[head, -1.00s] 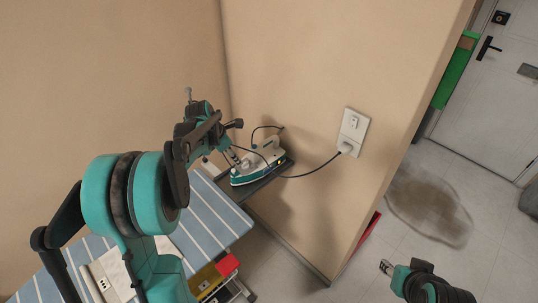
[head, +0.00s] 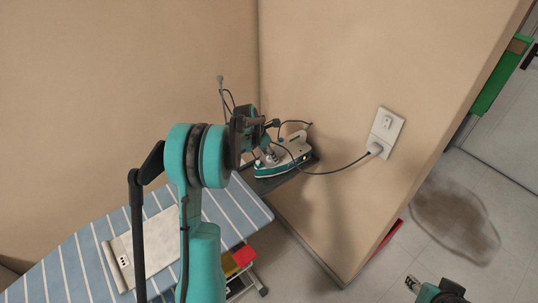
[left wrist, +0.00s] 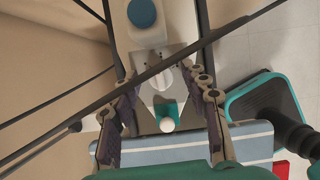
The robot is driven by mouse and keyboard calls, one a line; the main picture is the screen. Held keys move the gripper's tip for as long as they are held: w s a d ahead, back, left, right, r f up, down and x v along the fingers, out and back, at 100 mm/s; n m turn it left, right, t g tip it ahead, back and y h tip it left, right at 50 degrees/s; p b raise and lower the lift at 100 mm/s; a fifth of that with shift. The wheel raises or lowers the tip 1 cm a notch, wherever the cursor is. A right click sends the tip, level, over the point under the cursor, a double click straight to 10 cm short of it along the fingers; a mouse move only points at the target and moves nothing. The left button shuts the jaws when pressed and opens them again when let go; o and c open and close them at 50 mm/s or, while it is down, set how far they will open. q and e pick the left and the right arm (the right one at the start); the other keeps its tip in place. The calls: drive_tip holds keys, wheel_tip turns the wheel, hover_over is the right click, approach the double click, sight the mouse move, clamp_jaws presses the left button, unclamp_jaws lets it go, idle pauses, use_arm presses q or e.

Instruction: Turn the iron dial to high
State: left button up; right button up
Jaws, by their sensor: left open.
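The white and teal iron (head: 292,150) sits on a dark rest at the end of the ironing board, against the wall. In the left wrist view the iron's pale body (left wrist: 145,38) lies under my left gripper, with a round blue knob (left wrist: 142,12) at the top edge. I cannot tell whether that knob is the dial, and no setting marks are readable. My left gripper (head: 264,148) is at the iron's near left side. In the left wrist view its open fingers (left wrist: 163,105) stand either side of a teal part with a white tip. My right gripper (head: 412,284) is low at the right, partly cut off.
A striped blue ironing board (head: 80,245) holds a pale folded cloth (head: 150,250). The iron's black cord runs to a wall outlet (head: 386,132). Dark cable strands cross close before the left wrist camera. Wall corner and open floor lie right.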

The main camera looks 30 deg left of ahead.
use_arm(q)
clamp_jaws()
drive_tip(key=m+h, duration=0.1)
drive_tip(key=m, duration=0.2)
drive_tip(key=m+g+h, duration=0.1)
drive_tip(key=m, duration=0.2)
drive_tip(key=shift+w+a, duration=0.1)
drive_tip(key=shift+a, duration=0.1)
drive_tip(key=m+g, duration=0.1)
drive_tip(key=m, duration=0.2)
drive_tip(key=m+g, duration=0.1)
drive_tip(key=m, duration=0.2)
drive_tip(key=shift+w+g+h+p, duration=0.1)
drive_tip(key=shift+g+h+p, duration=0.2)
drive_tip(key=shift+h+p, duration=0.1)
drive_tip(key=shift+m, duration=0.3)
